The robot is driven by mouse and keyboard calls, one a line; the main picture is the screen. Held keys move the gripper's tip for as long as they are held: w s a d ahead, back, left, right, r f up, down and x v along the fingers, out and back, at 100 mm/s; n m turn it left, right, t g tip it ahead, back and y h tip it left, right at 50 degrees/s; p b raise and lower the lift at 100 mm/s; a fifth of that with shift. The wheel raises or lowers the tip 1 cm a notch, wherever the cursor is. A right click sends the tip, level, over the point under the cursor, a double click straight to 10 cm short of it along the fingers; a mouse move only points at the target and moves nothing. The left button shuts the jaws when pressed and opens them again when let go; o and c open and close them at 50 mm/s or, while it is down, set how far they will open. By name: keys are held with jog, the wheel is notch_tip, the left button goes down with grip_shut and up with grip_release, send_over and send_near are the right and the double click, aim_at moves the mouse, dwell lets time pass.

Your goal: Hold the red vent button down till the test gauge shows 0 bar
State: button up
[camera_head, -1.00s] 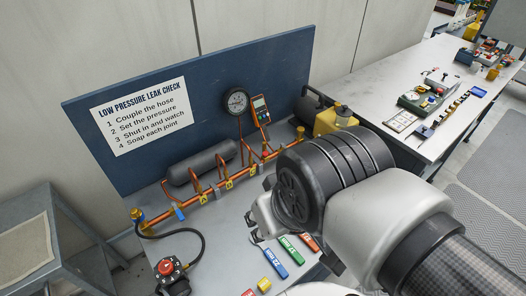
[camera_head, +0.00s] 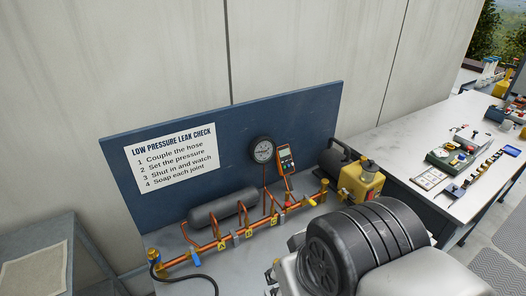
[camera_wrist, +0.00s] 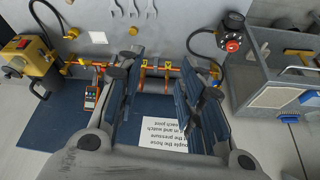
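A round black dial gauge (camera_head: 262,150) is on the blue backboard (camera_head: 300,115). An orange handheld digital meter (camera_head: 286,158) is beside it and also shows in the wrist view (camera_wrist: 91,96). Neither reading is legible. A small red part (camera_head: 285,204) sits on the copper pipe manifold (camera_head: 222,243); I cannot tell whether it is the vent button. My gripper (camera_wrist: 162,100) shows in the wrist view with its two fingers wide apart and nothing between them. The manifold lies beyond the fingers, which hide parts of it. In the head view my arm hides the gripper.
A yellow pump (camera_head: 362,180) stands right of the board. In the wrist view a regulator with a red knob (camera_wrist: 232,46) and black hose is at the upper right. A grey side stand (camera_head: 40,235) is at left, a tool bench (camera_head: 415,135) at right.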

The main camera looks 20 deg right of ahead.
jog(key=shift+c, duration=0.6)
grip_shut()
dwell(0.9)
